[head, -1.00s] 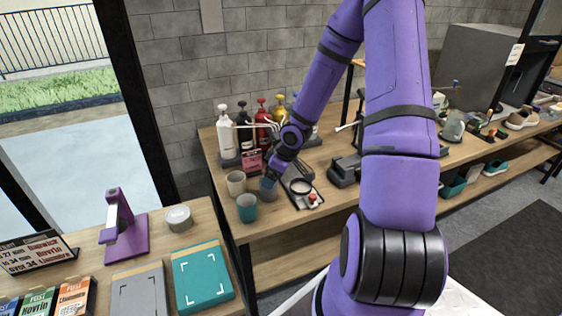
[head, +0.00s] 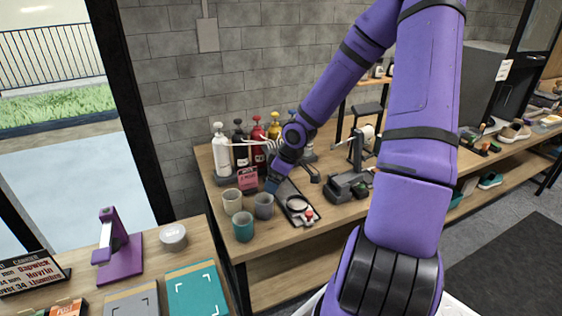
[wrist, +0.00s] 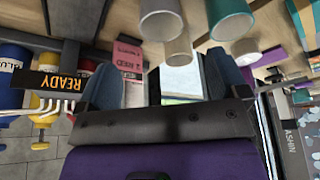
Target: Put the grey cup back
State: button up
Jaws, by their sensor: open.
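The grey cup (head: 264,207) stands upright near the left end of the workbench, right of a beige cup (head: 232,202) and behind a teal cup (head: 243,228).
A pink card (head: 247,179) stands behind the cups. Several pump bottles (head: 240,145) line the wall. A teal box (head: 197,290) lies on the nearer table.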

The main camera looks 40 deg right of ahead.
jog(key=s+a+r+m+g+h, duration=0.1)
jog(key=s+a+r+m+h, duration=0.2)
jog(key=r, duration=0.7)
jog(key=s+a+r+h, duration=0.2)
jog(key=s+a+r, duration=0.25)
jog(key=r, duration=0.45)
jog(key=s+a+r+m+t+y, duration=0.1)
jog(key=s+a+r, duration=0.3)
jog(key=s, duration=0.3)
jog(key=s+a+r+m+t+y, duration=0.1)
jog(key=s+a+r+y, duration=0.1)
jog(key=s+r, duration=0.5)
jog(key=shift+s+a+r+m, duration=0.2)
jog(key=shift+s+a+m, duration=0.2)
jog(key=shift+a, duration=0.5)
